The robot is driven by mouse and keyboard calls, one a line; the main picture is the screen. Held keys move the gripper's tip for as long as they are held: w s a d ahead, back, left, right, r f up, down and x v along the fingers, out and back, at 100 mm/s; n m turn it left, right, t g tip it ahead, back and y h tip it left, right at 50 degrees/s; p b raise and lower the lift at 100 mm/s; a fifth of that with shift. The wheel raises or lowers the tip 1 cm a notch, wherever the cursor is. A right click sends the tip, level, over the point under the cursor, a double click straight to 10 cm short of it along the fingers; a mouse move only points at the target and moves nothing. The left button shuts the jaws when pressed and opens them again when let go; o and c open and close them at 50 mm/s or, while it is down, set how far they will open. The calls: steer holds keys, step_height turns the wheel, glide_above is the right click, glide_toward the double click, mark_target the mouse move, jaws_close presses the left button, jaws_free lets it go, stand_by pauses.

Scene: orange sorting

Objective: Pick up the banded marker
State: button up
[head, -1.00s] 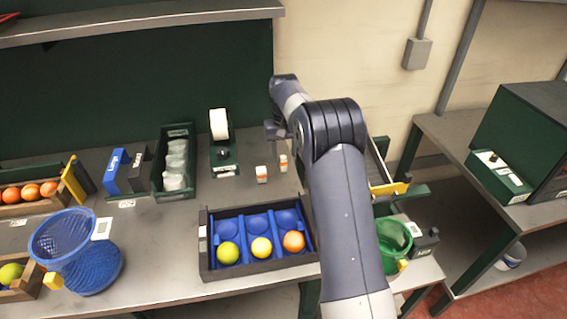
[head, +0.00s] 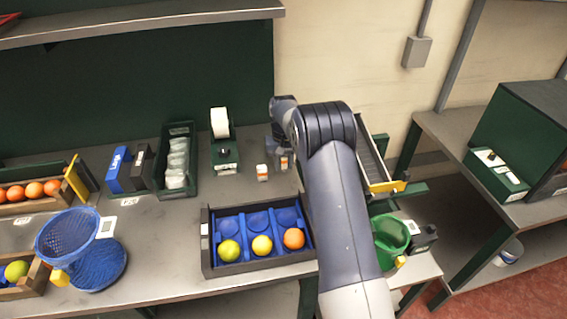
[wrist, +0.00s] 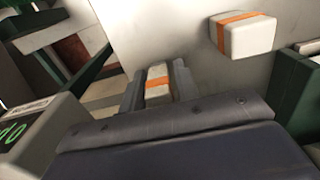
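Two small white blocks with orange bands stand on the bench. One banded marker (head: 284,163) is at my gripper (head: 282,152); in the wrist view this marker (wrist: 158,84) lies between the two fingers of my gripper (wrist: 160,80). The fingers stand on either side of it and look open, with little room at its sides; contact is not clear. The other banded marker (head: 262,172) stands just left in the head view, and it shows at the upper right in the wrist view (wrist: 245,35), outside the fingers.
A sorting tray (head: 207,262) with blue cups and fruit sits in front. A green label dispenser (head: 225,155) stands behind left. A roller chute (head: 372,155) and green basket (head: 391,235) are on the right. A blue basket (head: 68,235) is far left.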

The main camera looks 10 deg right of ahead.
jaws_close()
